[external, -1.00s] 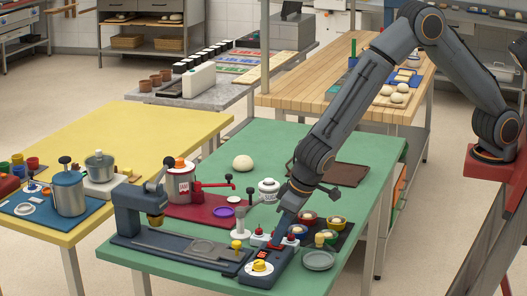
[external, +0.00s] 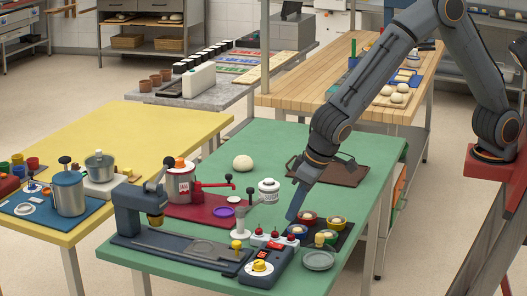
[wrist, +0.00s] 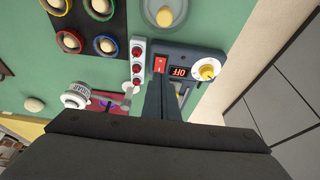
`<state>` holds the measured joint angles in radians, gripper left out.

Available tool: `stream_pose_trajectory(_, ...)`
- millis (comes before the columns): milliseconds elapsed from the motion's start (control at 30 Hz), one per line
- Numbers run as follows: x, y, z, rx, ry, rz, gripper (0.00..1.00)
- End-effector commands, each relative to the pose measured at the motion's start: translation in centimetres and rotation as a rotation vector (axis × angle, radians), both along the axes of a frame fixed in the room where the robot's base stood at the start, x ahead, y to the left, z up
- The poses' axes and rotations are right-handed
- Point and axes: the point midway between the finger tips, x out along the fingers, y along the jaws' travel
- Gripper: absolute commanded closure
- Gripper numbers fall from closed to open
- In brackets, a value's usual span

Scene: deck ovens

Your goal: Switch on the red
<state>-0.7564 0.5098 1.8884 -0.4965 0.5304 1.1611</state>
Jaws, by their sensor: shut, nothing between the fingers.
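A dark blue control box (external: 265,266) stands at the green table's front edge, with a yellow dial (wrist: 206,70). Its red rocker switch (wrist: 160,65) is beside a small lit display (wrist: 179,71), which seems to read OFF upside down in the wrist view. I cannot tell which way the rocker is tilted. A white strip (wrist: 138,45) with several red knobs (wrist: 137,69) runs alongside the box. My gripper (external: 291,217) is shut and empty, above the table behind the strip in the external view. In the wrist view its fingertips (wrist: 163,82) appear just below the rocker.
A dark blue press (external: 130,215) stands left of the box. Coloured bowls on a dark mat (external: 338,240) and a grey plate (external: 318,261) lie to the right. A white canister (external: 268,191) stands behind.

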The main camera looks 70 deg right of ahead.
Motion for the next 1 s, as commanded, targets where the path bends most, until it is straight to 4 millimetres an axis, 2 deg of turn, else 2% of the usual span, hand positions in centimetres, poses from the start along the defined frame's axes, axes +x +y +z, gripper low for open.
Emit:
stream_pose_trajectory(200, -1.3, 0.1, 3.1, 0.002, -0.002, 0.001, 1.0)
stream_pose_trajectory(400, -1.9, 0.0, 4.6, 0.001, -0.001, 0.0, 1.0)
stream_pose_trajectory(800, -1.9, 0.0, 4.8, 0.0, 0.0, 0.0, 1.0)
stream_pose_trajectory(1000, -1.2, 0.0, 4.7, 0.001, -0.002, -0.001, 1.0)
